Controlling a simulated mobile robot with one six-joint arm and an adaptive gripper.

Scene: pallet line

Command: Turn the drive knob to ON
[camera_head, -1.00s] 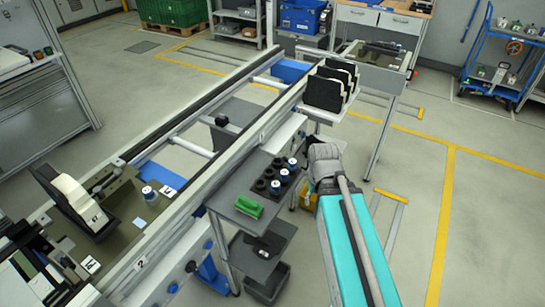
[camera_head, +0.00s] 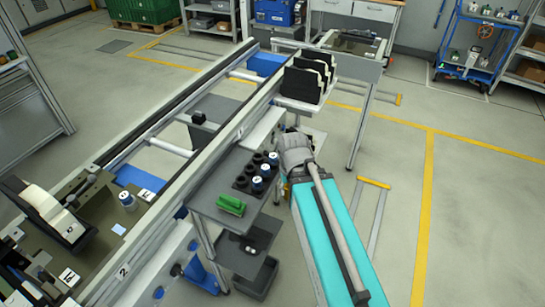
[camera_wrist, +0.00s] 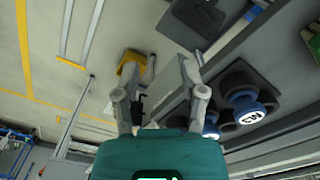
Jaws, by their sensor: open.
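I cannot make out the drive knob or its ON mark in either view. A small yellow box (camera_wrist: 131,66) shows just past my fingers in the wrist view; its front is not clear. My gripper (camera_wrist: 162,92) is open in the wrist view, with its two grey fingers apart and nothing clearly held between them. In the head view my wrist (camera_head: 296,155) is beside the right edge of the small grey table, and it hides the fingers. A bit of yellow shows beside it.
A black rack of bottles (camera_head: 258,178) with white-and-blue caps stands close left of my wrist; bottles (camera_wrist: 246,107) are right of my fingers in the wrist view. A green object (camera_head: 231,205) lies on the grey table. The conveyor (camera_head: 165,206) runs behind. Floor on the right is open.

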